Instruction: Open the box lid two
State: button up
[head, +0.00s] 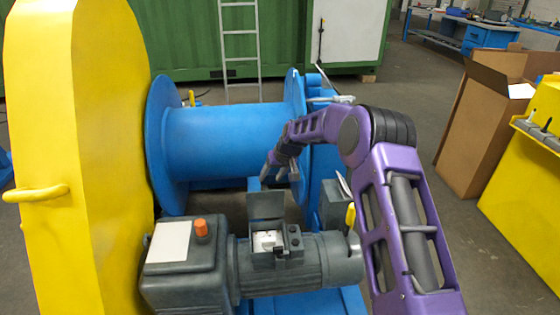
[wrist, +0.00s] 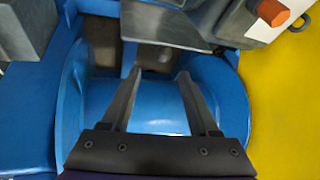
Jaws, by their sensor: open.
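A small grey box (head: 268,257) sits on top of the grey motor, with pale parts visible inside. Its grey lid (head: 266,206) stands upright at the back edge, open. A second grey box (head: 334,206) stands to the right, partly behind my arm, with a thin pale plate (head: 345,184) tilted near its top. I cannot tell which lid is number two. My gripper (head: 280,172) is open and empty, above and behind the upright lid, in front of the blue drum. In the wrist view the spread fingers (wrist: 158,76) point towards grey parts, with blue drum between them.
The blue drum (head: 230,142) lies behind the motor (head: 325,262). A larger grey housing (head: 184,275) with an orange knob (head: 201,228) is at left, beside a tall yellow guard (head: 75,150). A yellow lever (head: 350,216) rises at right. Cardboard (head: 480,120) stands farther right.

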jog(key=v, duration=0.9)
jog(key=shift+p, duration=0.35)
jog(key=shift+s+d, duration=0.1)
